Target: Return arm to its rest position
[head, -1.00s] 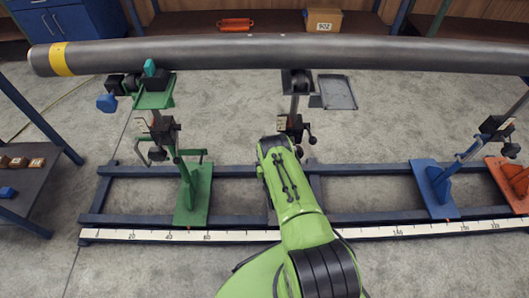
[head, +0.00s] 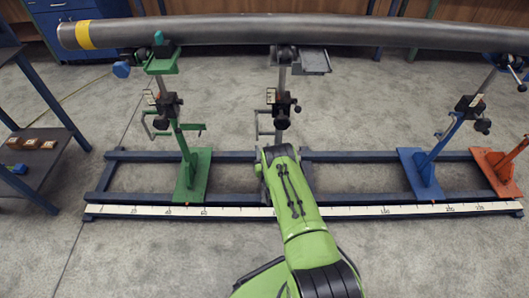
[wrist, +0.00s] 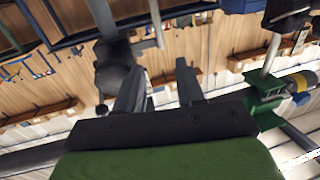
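My green arm (head: 300,215) reaches forward from the bottom of the head view toward the middle pipe stand (head: 281,90). Its far end is at the rail frame in that view, and my gripper is hidden there. In the wrist view, my gripper (wrist: 160,78) has two dark fingers standing apart, with nothing seen held between them. The long grey pipe (head: 300,30) with a yellow band lies across the stands, above and beyond the arm's end.
A green stand (head: 190,175) is left of my arm; a blue stand (head: 423,173) and an orange stand (head: 497,172) are right. A white ruler (head: 350,210) runs along the dark-blue frame. A side table (head: 50,160) holds small blocks. Floor in front is clear.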

